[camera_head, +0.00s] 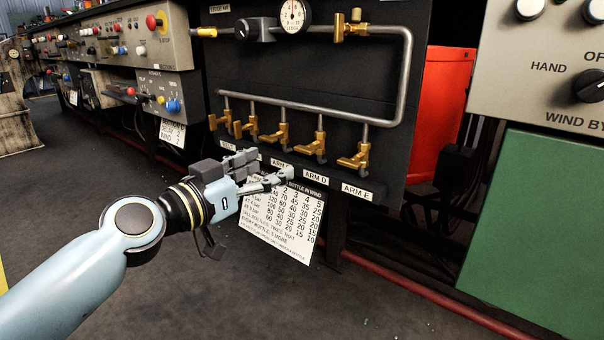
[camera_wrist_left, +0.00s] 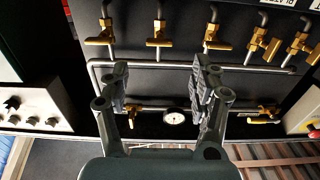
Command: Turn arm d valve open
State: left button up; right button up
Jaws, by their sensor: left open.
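The arm D valve (camera_head: 316,145) is brass with a lever, above the ARM D label (camera_head: 316,177), fourth from the left in the row in the head view. In the left wrist view, which is turned over, I take it to be the second valve from the left (camera_wrist_left: 158,38). My left gripper (camera_head: 272,165) is open and empty, below and left of this valve in the head view, apart from it. In the wrist view the open fingers (camera_wrist_left: 160,72) are on either side of the line to the valve. My right gripper is not in view.
The arm E valve (camera_head: 357,157) is close on the right; similar brass valves (camera_head: 277,133) stand on the left. A pipe (camera_head: 409,75) and a gauge (camera_head: 294,14) are above. A printed sheet (camera_head: 285,225) hangs below. A red bin (camera_head: 440,110) stands behind at right.

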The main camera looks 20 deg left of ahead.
aim_at(301, 151)
pick_arm(q)
jog(key=x, duration=1)
jog(key=shift+w+d+r, duration=0.1)
jog(key=shift+w+d, duration=0.1)
jog(key=shift+w, duration=0.1)
jog(key=shift+c, duration=0.3)
jog(key=c, duration=1.1)
